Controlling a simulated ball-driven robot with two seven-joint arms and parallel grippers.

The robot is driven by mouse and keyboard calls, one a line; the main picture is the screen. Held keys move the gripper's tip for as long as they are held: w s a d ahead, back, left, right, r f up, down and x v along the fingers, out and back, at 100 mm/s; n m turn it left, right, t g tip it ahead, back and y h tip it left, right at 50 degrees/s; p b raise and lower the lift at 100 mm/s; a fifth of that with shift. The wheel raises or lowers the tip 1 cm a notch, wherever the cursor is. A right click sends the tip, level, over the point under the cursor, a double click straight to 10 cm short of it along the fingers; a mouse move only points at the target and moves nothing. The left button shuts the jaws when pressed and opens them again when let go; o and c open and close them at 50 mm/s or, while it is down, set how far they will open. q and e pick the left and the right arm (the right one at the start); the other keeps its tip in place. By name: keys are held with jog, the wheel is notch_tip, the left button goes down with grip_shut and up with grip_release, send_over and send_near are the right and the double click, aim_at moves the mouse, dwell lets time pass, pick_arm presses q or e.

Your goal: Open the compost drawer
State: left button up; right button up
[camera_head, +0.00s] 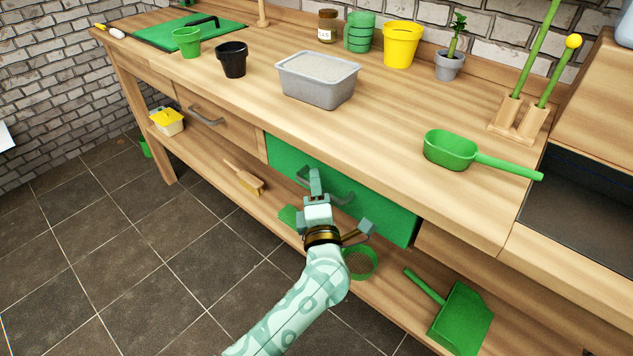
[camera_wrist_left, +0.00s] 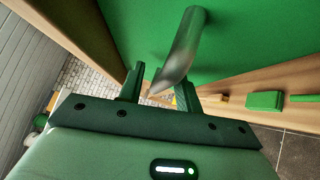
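The green-fronted drawer (camera_head: 385,205) sits under the middle of the wooden bench, and its front looks flush with the bench. Its grey bar handle (camera_head: 343,199) is partly hidden by my gripper. My left gripper (camera_head: 337,206) is at the drawer front, with its two fingers spread apart. In the left wrist view the metal handle (camera_wrist_left: 183,55) reaches down from the green front (camera_wrist_left: 250,35) to between the open fingers (camera_wrist_left: 160,90). I cannot tell whether a finger touches it. My right gripper is in neither view.
A plain wooden drawer (camera_head: 222,125) is left of the green one. The bench top holds a grey tub (camera_head: 318,90), pots and a green scoop (camera_head: 450,149). The lower shelf holds a brush (camera_head: 245,180) and a green dustpan (camera_head: 460,318). Tiled floor (camera_head: 130,250) in front is clear.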

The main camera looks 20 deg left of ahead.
pick_arm(q)
grip_shut()
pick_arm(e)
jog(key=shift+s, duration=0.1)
pick_arm(q)
jog(key=shift+s, duration=0.1)
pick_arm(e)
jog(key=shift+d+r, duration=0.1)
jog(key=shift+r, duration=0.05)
